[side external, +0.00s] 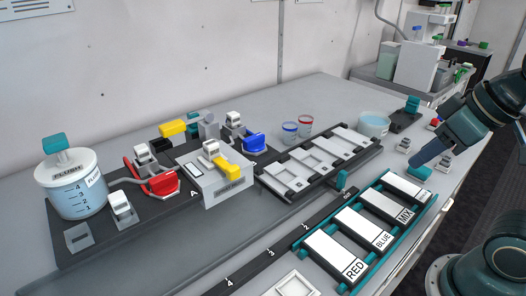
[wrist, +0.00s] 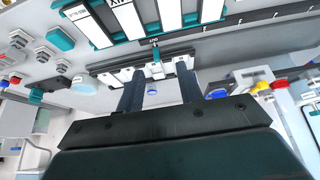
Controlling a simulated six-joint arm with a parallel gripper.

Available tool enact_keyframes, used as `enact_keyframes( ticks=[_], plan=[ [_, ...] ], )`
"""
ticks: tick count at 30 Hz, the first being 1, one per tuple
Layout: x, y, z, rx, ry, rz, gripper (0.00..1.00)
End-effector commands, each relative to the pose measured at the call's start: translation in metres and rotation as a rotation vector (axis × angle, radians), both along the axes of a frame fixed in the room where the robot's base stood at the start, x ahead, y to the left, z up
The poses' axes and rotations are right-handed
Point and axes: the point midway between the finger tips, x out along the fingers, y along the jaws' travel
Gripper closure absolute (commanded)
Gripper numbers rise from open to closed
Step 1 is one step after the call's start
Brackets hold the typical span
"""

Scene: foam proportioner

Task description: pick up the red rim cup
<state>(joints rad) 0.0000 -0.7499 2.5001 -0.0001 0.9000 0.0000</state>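The red rim cup (side external: 306,123) is small and clear, and stands upright on the grey bench behind the row of white square plates. A similar blue rim cup (side external: 290,131) stands just left of it and in front. My gripper (side external: 424,160) is at the right side, well apart from both cups. In the wrist view the two dark fingers of my gripper (wrist: 159,80) are spread, with nothing held. A small blue-rimmed round shape (wrist: 152,91), which looks like the blue rim cup, shows far off between them. I cannot make out the red rim cup in the wrist view.
A dark rack with white plates (side external: 318,160) lies in front of the cups. A teal rack with labelled RED, BLUE and MIX plates (side external: 362,232) is nearer. A wide clear bowl (side external: 374,124) stands right of the cups. The foam machine (side external: 215,175) is left.

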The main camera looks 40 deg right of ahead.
Motion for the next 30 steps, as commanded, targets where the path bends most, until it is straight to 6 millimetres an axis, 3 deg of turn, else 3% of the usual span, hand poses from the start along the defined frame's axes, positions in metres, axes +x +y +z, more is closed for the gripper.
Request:
enact_keyframes(
  ticks=[3,17,23,30],
  plan=[
    [0.000,0.000,0.000,0.000,0.000,0.000,0.70],
    [0.009,-0.001,0.007,0.016,0.010,-0.037,0.70],
    [0.035,-0.005,0.024,0.061,0.037,-0.143,0.70],
    [0.084,-0.015,0.048,0.137,0.080,-0.337,0.70]
  ],
)
